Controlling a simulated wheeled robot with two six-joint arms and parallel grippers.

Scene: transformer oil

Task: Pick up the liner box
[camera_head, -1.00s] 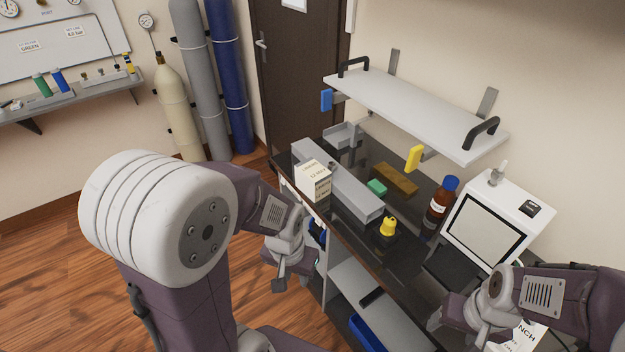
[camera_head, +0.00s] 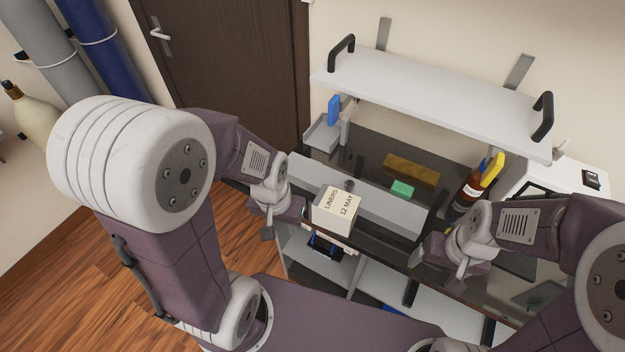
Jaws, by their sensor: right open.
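The liner box (camera_head: 336,210) is a small cream carton marked "LINERS 12 MAY". It sits at the front of the dark bench, before the long grey bar. My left gripper (camera_head: 284,223) is just left of the box, apart from it as far as I can see. One of its fingers shows, and the other is mostly hidden, so its opening is unclear. My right gripper (camera_head: 437,266) is open and empty over the bench front, well to the right of the box.
A long grey bar (camera_head: 385,207) lies behind the box. A white shelf (camera_head: 430,93) with black handles overhangs the bench. A white instrument (camera_head: 580,178) stands at right.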

